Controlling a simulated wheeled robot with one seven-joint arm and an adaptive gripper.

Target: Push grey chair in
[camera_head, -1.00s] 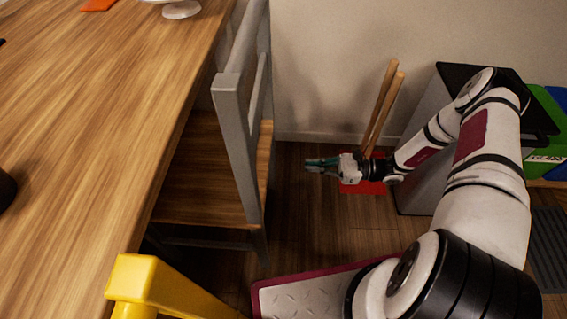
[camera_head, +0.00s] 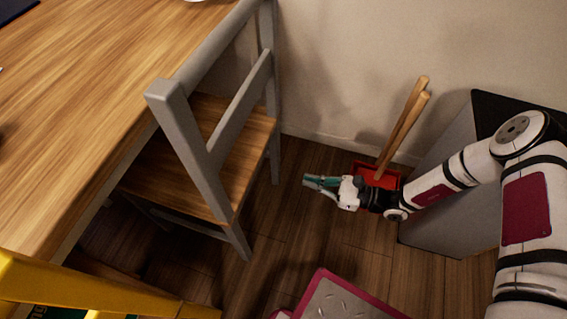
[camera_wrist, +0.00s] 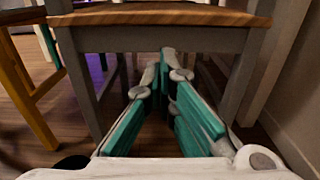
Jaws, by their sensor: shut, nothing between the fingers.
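The grey chair (camera_head: 187,135) with a wooden seat (camera_head: 243,146) stands at the right side of the wooden table, its seat partly under the tabletop. My gripper (camera_head: 308,182) is shut and empty, low over the floor to the right of the chair, apart from it in the head view. In the wrist view the shut teal fingers (camera_wrist: 166,62) point at the chair, below the edge of its seat (camera_wrist: 160,14) and between its grey legs (camera_wrist: 82,85). Whether the fingertips touch the chair cannot be told.
The wooden table (camera_head: 75,95) fills the left. A yellow chair (camera_head: 90,290) stands at the front left. A red dustpan (camera_head: 368,172) with wooden handles and a grey cabinet (camera_head: 440,190) are by the wall. Bare floor (camera_head: 290,240) lies between chair and gripper.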

